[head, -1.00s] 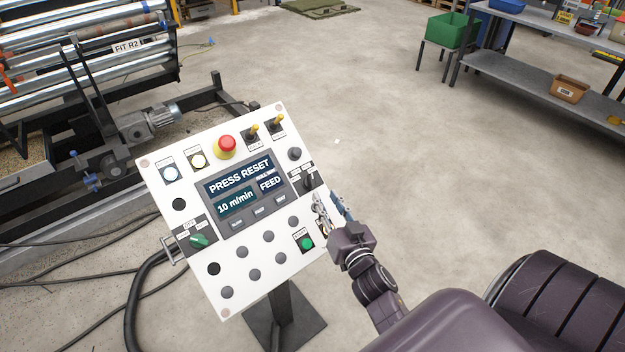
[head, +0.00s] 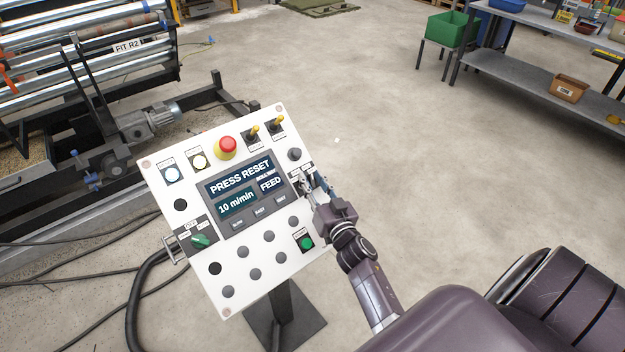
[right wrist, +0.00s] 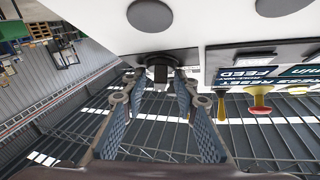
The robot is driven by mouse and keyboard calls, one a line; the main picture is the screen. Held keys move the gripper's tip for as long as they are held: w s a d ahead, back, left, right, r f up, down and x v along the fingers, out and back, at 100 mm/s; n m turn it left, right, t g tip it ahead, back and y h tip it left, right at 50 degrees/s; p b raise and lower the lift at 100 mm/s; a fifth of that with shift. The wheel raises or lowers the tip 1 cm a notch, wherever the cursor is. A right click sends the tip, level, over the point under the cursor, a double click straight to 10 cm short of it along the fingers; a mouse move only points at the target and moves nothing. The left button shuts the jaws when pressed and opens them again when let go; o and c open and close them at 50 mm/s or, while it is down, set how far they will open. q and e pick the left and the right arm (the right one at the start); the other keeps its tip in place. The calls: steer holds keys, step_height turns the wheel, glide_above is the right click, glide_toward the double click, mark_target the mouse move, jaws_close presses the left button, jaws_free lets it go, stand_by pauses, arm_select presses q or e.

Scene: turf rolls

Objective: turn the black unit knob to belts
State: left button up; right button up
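The white control panel (head: 233,272) faces me on a stand, its display (head: 238,187) reading PRESS RESET, 10 m/min and FEED. The black unit knob sits at the panel's right side and is mostly hidden by my right gripper (head: 312,186) in the head view. In the right wrist view the black knob (right wrist: 160,62) juts from its dark plate just ahead of the fingertips. My right gripper (right wrist: 160,84) is open there, one finger on each side of the knob's line; I cannot tell whether they touch it. My left gripper is not in view.
A roller machine (head: 90,70) stands behind left.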

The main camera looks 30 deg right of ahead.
jaws_close()
